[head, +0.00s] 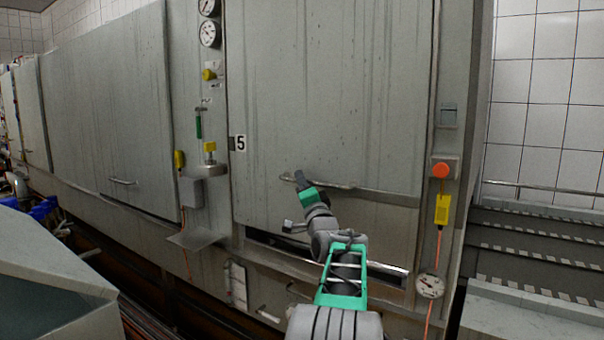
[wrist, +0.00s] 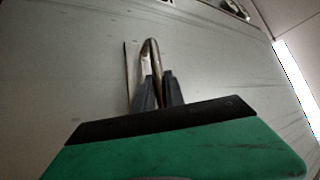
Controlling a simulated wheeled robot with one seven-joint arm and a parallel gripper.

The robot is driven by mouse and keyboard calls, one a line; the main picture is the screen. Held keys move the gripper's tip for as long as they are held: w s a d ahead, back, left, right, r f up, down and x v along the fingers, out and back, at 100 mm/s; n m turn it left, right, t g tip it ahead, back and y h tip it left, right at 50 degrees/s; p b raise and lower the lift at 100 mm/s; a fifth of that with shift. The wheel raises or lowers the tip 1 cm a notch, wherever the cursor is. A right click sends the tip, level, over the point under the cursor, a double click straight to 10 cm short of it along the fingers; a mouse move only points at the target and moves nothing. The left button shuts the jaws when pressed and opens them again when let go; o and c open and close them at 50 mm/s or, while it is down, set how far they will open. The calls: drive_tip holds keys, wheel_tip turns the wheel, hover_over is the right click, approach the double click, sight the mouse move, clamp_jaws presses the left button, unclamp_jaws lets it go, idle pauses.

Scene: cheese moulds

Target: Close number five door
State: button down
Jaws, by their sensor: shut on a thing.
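The number five door (head: 330,90) is a tall grey metal panel, right of the black-and-white "5" label (head: 240,143). A narrow dark gap (head: 275,241) shows below its lower part, partly hidden by my arm. A metal bar handle (head: 335,184) runs along the door's lower part. My gripper (head: 300,180) is at the left end of this handle. In the wrist view, my gripper (wrist: 158,92) has its dark fingers shut on the curved metal handle (wrist: 151,50), close to the grey door face.
A red button (head: 441,170) and yellow box (head: 442,209) are right of the door. Gauges (head: 209,33) and a small metal shelf (head: 200,238) are to its left. Another grey door (head: 105,110) stands further left. A pale sloped housing (head: 50,260) occupies the lower left.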

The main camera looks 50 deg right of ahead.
wheel_tip(320, 180, down, 11)
drive_tip(key=b, duration=0.5)
drive_tip(key=c, duration=1.6)
unclamp_jaws()
drive_tip(key=shift+c, duration=0.2)
drive_tip(key=shift+o, duration=1.2)
drive_tip(key=shift+r, duration=0.2)
drive_tip(key=v, duration=0.7)
drive_tip(key=shift+s+a+f, duration=0.15)
drive_tip(key=shift+s+a, duration=0.05)
drive_tip(key=shift+s, duration=0.15)
